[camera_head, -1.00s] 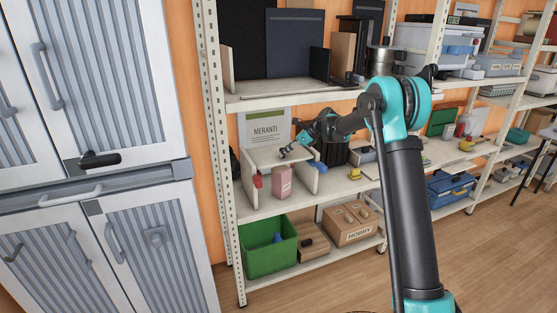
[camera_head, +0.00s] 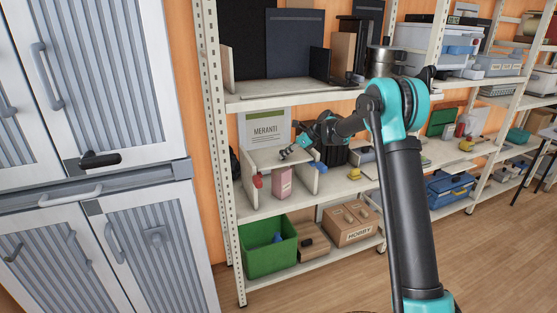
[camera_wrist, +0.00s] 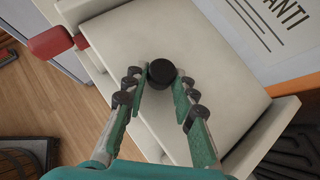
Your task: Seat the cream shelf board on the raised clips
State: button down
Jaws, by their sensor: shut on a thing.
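The cream shelf board (camera_wrist: 205,55) lies under my gripper in the wrist view, with a black knob (camera_wrist: 162,72) on its top. My gripper (camera_wrist: 162,80) has a finger on each side of the knob and is shut on it. In the head view the board (camera_head: 268,157) spans between two pale side panels, the right one (camera_head: 309,178) clearer to see, and my gripper (camera_head: 285,154) is above it. The board looks roughly level. The raised clips are hidden, so I cannot tell whether the board touches them.
A pink carton (camera_head: 282,182) and a red object (camera_head: 258,181) stand below the board. A MERANTI sign (camera_head: 265,130) is behind it. A blue object (camera_head: 320,167) and a black crate (camera_head: 334,153) are to the right. A green bin (camera_head: 268,256) is on the shelf below.

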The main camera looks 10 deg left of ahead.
jog(key=shift+f, duration=0.3)
dwell(0.5)
jog(key=c, duration=1.2)
grip_release()
jog(key=shift+o, duration=0.2)
jog(key=v, duration=1.2)
